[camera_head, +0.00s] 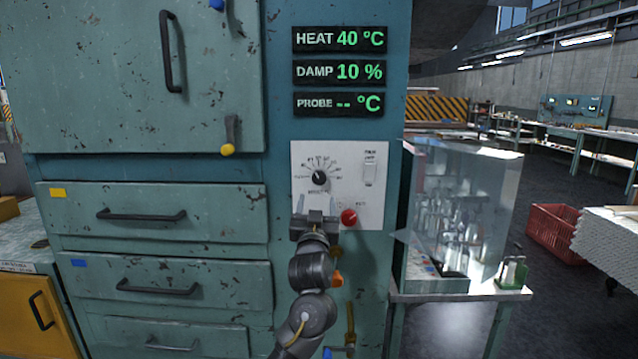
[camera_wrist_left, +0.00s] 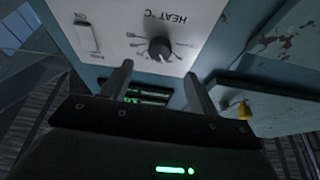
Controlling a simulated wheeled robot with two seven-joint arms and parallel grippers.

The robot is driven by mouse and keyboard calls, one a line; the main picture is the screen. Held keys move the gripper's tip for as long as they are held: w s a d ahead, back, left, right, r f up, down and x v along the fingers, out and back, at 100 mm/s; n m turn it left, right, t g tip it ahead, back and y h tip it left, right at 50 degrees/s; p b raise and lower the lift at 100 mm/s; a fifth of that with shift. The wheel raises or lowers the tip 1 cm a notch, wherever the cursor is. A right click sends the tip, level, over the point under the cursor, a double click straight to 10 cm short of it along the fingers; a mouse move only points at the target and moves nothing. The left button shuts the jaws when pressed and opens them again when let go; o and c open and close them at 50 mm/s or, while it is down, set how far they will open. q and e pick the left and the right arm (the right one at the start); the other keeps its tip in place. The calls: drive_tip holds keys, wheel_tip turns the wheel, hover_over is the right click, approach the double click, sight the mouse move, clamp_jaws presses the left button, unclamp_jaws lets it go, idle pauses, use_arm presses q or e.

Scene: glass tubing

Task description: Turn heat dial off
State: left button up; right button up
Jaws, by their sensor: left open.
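The heat dial (camera_head: 320,177) is a dark round knob with a pale pointer on a white control panel (camera_head: 375,215), with a scale of marks around it. It also shows in the left wrist view (camera_wrist_left: 159,49), below the label "HEAT °C". The heat display (camera_head: 340,39) reads 40 °C. My left gripper (camera_head: 315,207) is just below the dial in the head view, with its two fingers apart. In the left wrist view the fingers (camera_wrist_left: 160,80) are open and empty, and the dial lies beyond the gap between them. My right gripper is not in view.
A red knob (camera_head: 349,217) sits on the panel close to the right of my left gripper. A switch (camera_head: 370,170) is at the panel's upper right. Drawers with handles (camera_head: 142,215) are to the left. A glass case (camera_head: 462,210) on a stand is to the right.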

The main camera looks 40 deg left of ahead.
sight(319, 181)
use_arm(q)
drive_tip(key=p+x, duration=0.1)
drive_tip(key=x, duration=0.6)
drive_tip(key=shift+w+a+r, duration=0.1)
drive_tip(key=shift+w, duration=0.1)
drive_tip(key=shift+w+a+r+p, duration=0.15)
drive_tip(key=shift+w+a+p, duration=0.2)
drive_tip(key=shift+w, duration=0.15)
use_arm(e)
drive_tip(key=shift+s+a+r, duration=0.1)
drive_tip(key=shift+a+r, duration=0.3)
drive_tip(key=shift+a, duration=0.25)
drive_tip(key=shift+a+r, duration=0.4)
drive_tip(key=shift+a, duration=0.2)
use_arm(q)
drive_tip(key=shift+c, duration=0.5)
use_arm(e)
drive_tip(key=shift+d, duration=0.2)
use_arm(q)
drive_tip(key=c, duration=0.9)
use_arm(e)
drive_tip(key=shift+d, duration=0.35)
